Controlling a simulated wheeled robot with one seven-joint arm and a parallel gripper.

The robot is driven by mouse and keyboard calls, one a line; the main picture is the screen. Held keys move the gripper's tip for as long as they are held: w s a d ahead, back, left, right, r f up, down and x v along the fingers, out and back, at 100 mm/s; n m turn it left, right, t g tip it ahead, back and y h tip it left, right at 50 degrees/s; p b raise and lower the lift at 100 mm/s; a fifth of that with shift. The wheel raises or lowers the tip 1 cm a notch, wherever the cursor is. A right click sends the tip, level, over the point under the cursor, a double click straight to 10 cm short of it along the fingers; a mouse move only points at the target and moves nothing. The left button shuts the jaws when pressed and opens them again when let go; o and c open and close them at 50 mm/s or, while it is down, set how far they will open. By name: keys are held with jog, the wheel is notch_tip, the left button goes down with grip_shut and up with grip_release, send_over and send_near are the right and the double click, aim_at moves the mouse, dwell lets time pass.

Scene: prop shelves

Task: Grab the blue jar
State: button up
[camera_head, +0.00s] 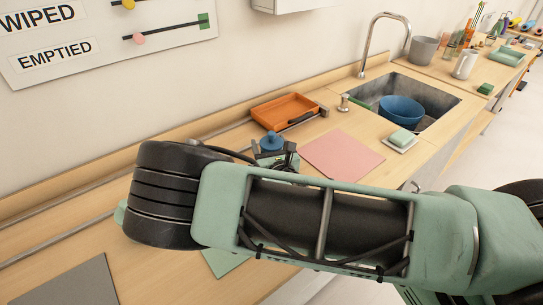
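A small blue jar (271,141) stands on the wooden counter, in front of the orange tray. Only its upper part shows; the rest is hidden behind my gripper and arm. My gripper (276,156) is at the jar, mostly hidden by my green and black arm. I see parts of it just below and to the right of the blue top. I cannot tell whether its fingers are open or shut on the jar.
An orange tray (252,112) lies behind the jar. A pink mat (342,157) lies to the right. Further right are a green sponge (402,138), and a sink (436,95) with a blue bowl (402,112). A grey mat (70,287) lies front left.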

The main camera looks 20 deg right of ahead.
jog(key=c, duration=0.8)
jog(key=shift+r, duration=0.1)
